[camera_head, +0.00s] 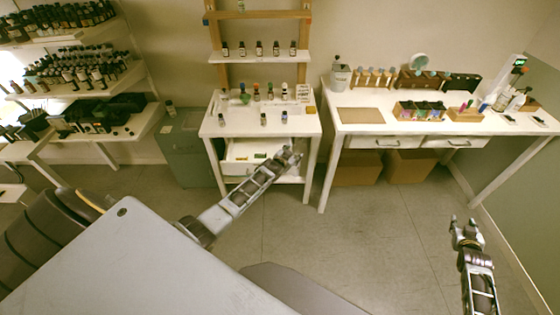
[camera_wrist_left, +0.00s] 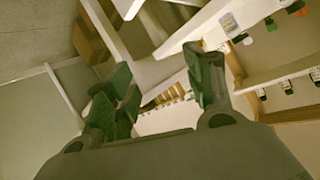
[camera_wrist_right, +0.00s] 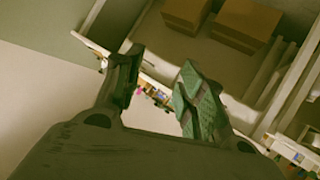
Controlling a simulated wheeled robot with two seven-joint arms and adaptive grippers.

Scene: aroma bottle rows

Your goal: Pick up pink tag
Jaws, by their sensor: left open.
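I cannot make out a pink tag in any view. A white open drawer (camera_head: 238,168) under the small middle table holds small yellow-green pieces. My left gripper (camera_head: 289,157) is open and empty in front of the small table's right side, near the drawer. Its spread fingers also show in the left wrist view (camera_wrist_left: 160,88). My right gripper (camera_head: 464,224) is low over the floor at the right, clear of the furniture. Its fingers stand apart with nothing between them in the right wrist view (camera_wrist_right: 158,88).
The small white table (camera_head: 290,127) carries several bottles, with a bottle shelf (camera_head: 262,55) above. A long white desk (camera_head: 380,126) at the right holds bottles, a wooden holder (camera_head: 466,114) and a brown mat (camera_head: 360,115). Cardboard boxes (camera_head: 410,166) sit beneath. The floor between is clear.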

